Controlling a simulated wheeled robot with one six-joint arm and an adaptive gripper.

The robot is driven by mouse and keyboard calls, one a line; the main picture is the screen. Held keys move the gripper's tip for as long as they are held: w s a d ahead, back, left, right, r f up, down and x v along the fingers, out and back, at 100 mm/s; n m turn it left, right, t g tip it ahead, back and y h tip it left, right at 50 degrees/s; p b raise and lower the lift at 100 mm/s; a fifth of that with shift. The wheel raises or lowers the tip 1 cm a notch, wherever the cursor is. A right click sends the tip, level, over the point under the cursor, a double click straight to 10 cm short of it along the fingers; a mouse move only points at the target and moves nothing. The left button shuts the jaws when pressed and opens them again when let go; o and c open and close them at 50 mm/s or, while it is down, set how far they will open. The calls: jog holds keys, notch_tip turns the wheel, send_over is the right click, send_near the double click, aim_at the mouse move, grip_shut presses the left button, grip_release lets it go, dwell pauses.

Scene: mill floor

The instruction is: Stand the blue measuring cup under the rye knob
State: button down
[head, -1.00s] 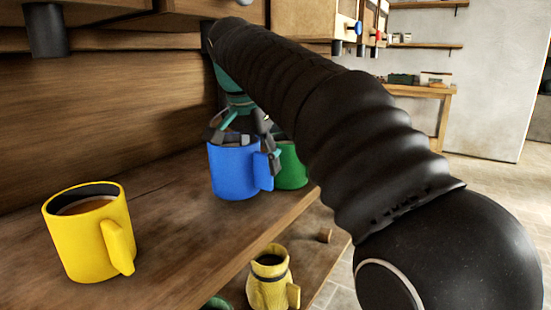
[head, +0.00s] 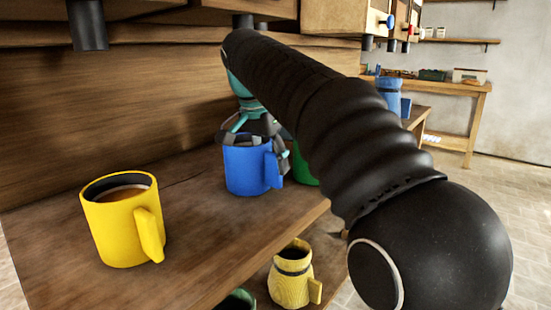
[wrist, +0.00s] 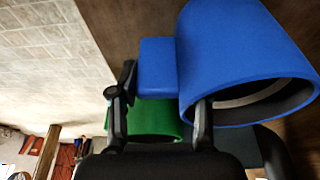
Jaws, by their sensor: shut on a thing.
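The blue measuring cup (head: 247,172) is upright at or just above the wooden shelf (head: 185,235); I cannot tell whether its base touches. My gripper (wrist: 160,112) is shut on it near the rim and handle. In the wrist view the cup (wrist: 240,55) fills the upper right, with its handle (wrist: 157,65) toward the fingers. A green cup (head: 306,172) stands close behind it, partly hidden by my gripper and arm; it also shows in the wrist view (wrist: 148,118). Dark spouts hang above, one at left (head: 88,25) and one further along (head: 243,20). I cannot read which knob is rye.
A yellow cup (head: 112,228) with brown contents stands at the front left of the shelf. A pale yellow jug (head: 288,285) is on a lower level. A blue jug (head: 388,97) stands beyond my arm. Blue (head: 390,22) and red (head: 410,31) knobs show on the cabinets.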

dwell(0.3)
jog(key=shift+c, duration=2.2)
grip_release()
